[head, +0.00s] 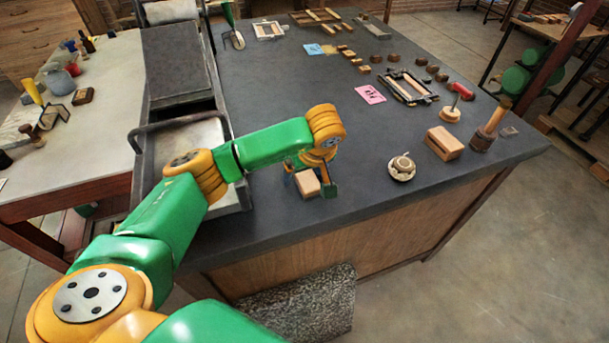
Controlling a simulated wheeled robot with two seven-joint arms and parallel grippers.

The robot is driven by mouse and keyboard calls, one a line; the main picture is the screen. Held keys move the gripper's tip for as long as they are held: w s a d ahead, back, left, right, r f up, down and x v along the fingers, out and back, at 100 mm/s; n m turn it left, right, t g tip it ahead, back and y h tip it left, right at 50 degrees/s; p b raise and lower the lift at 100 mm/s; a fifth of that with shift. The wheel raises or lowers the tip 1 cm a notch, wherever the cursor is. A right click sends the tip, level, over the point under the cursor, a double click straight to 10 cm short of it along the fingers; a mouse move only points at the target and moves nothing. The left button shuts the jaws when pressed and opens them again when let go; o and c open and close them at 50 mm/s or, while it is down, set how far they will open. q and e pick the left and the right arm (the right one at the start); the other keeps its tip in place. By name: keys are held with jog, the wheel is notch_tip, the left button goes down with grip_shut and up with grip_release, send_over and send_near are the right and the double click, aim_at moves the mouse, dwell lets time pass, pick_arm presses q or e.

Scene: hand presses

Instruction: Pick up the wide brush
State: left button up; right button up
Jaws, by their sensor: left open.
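A small pale wooden piece (306,184) lies on the dark worktop near its front left edge. It may be the wide brush, but its shape is partly hidden by my gripper and I cannot make out bristles. My left gripper (314,182) is open, pointing down right at this piece, with a finger on its right side. I cannot tell whether the fingers touch it. My right gripper is not in view.
A press bed with a bar handle (180,125) stands close on the left. The middle of the worktop (290,80) is clear.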

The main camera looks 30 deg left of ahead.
pick_arm(q)
jog(key=shift+s, duration=0.2)
jog(key=shift+w+f, duration=0.1)
jog(key=shift+f, duration=0.1)
grip_shut()
jog(key=shift+r, duration=0.1)
